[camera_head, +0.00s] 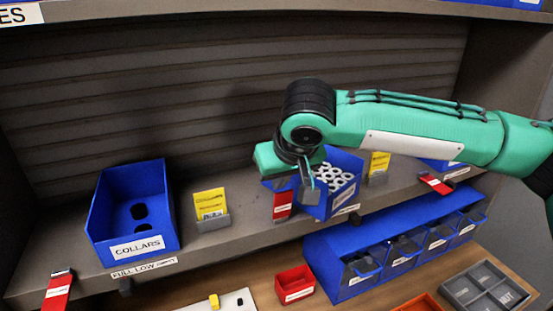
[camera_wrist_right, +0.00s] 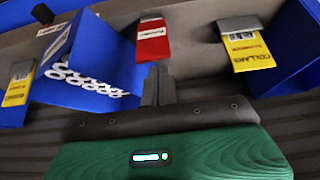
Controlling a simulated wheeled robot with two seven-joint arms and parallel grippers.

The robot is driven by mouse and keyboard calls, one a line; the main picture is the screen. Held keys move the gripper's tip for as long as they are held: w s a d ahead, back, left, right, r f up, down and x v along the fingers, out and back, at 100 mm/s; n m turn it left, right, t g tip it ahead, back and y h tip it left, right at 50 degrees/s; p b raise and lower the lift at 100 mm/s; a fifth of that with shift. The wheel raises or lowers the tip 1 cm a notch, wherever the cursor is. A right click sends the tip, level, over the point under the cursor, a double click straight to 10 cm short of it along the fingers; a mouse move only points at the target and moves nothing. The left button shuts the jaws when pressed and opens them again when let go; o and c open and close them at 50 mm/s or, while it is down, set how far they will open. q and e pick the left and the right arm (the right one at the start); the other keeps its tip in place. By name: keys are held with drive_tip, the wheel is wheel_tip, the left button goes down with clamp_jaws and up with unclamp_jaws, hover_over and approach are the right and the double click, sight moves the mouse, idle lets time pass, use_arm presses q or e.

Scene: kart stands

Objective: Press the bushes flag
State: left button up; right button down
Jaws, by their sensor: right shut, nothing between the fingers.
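The bushes bin is a blue bin (camera_head: 345,163) holding several white rings, on the shelf at centre; it also shows in the right wrist view (camera_wrist_right: 97,48). A red flag (camera_head: 282,205) with a white label, too small to read, is just left of this bin; it shows in the right wrist view (camera_wrist_right: 153,42) too. My right gripper (camera_head: 309,192) is shut and empty in front of the bin, close to the red flag. In the right wrist view its fingertips (camera_wrist_right: 158,78) point at the flag's end; I cannot tell whether they touch. My left gripper is not in view.
The blue collars bin (camera_head: 138,215) and a yellow card (camera_head: 210,204) stand to the left; another yellow card (camera_head: 378,163) stands right of the bushes bin. Other red flags are at the far left (camera_head: 58,290) and right (camera_head: 436,184). Blue bins (camera_head: 345,272) and a small red bin (camera_head: 294,284) are below.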

drive_tip(key=shift+s+d, duration=0.1)
drive_tip(key=shift+s, duration=0.2)
drive_tip(key=shift+f, duration=0.1)
drive_tip(key=shift+w, duration=0.1)
